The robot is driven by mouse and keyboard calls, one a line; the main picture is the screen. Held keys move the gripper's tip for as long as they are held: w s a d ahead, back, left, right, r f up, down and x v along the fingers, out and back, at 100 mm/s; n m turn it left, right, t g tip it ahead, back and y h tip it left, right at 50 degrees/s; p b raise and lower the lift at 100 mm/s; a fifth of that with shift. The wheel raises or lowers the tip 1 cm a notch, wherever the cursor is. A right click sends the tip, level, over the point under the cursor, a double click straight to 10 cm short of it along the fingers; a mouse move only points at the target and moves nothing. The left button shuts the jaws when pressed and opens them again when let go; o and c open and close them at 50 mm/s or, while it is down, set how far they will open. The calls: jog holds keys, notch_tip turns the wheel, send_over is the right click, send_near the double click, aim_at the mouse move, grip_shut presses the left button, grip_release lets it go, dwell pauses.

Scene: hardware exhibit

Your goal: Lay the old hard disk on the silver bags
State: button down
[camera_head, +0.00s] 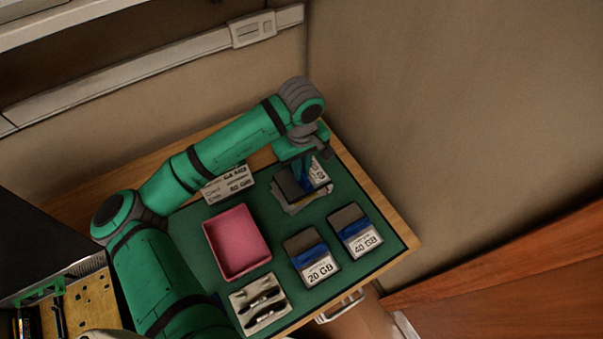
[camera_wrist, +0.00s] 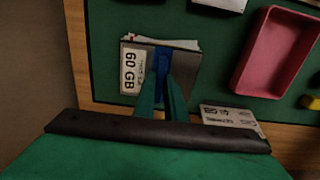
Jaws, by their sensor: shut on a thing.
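A hard disk labelled 60 GB (camera_wrist: 131,72) is between the fingers of my gripper (camera_wrist: 162,78), which is shut on its blue middle band. In the head view the same disk (camera_head: 286,184) is partly hidden by my gripper (camera_head: 302,172). The silver bags (camera_head: 297,207) lie under the disk at the far right part of the green mat; their edges also show beside it in the wrist view (camera_wrist: 190,44). The disk looks flat over the bags. I cannot tell whether it rests fully on them.
Disks labelled 20 GB (camera_head: 309,258) and 40 GB (camera_head: 354,231) lie nearer the front of the green mat (camera_head: 196,240). A pink tray (camera_head: 236,243), a pale pad with dark tools (camera_head: 259,303) and a text card (camera_head: 229,184) stand left of them. A wall (camera_head: 470,130) rises close on the right.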

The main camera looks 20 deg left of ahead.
notch_tip(320, 180, down, 3)
jog(key=shift+w+r, duration=0.1)
jog(key=shift+r, duration=0.1)
jog(key=shift+a, duration=0.2)
jog(key=shift+d+f, duration=0.1)
jog(key=shift+d, duration=0.15)
jog(key=c, duration=1.8)
grip_release()
jog(key=shift+s+f, duration=0.1)
jog(key=shift+s, duration=0.1)
notch_tip(320, 180, up, 12)
jog(key=shift+r, duration=0.2)
jog(key=shift+a, duration=0.1)
